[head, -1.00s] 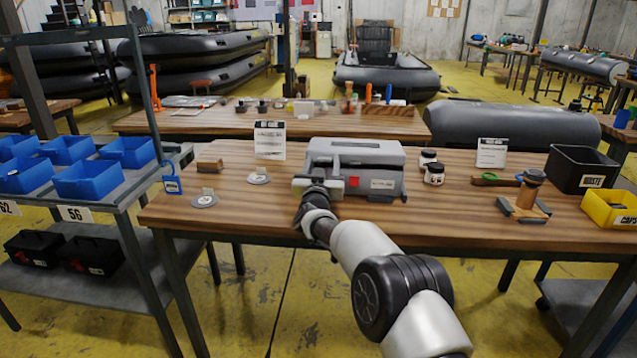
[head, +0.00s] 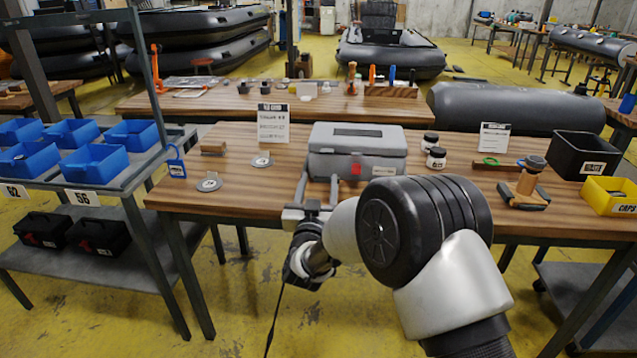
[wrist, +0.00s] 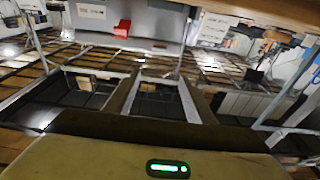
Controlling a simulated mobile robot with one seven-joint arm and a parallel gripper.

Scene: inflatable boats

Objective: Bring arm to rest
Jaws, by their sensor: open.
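My gripper (head: 318,190) is open, its two fingers pointing at the front left of a closed grey case (head: 358,140) on the workbench. Nothing shows between the fingers. They overlap the case's lower front in the head view, and whether they touch it cannot be told there. My arm reaches in from the lower right, with its wrist low at the bench's front edge. In the wrist view, the open fingers (wrist: 158,92) show with an empty gap, and the case's grey front with its red latch (wrist: 122,28) lies beyond.
The wooden workbench (head: 240,190) also bears a label stand (head: 273,125), grey discs, two small jars (head: 436,158), a black bin (head: 578,163) and a yellow box (head: 608,197). A shelf with blue bins (head: 95,165) stands left. Yellow floor is clear in front.

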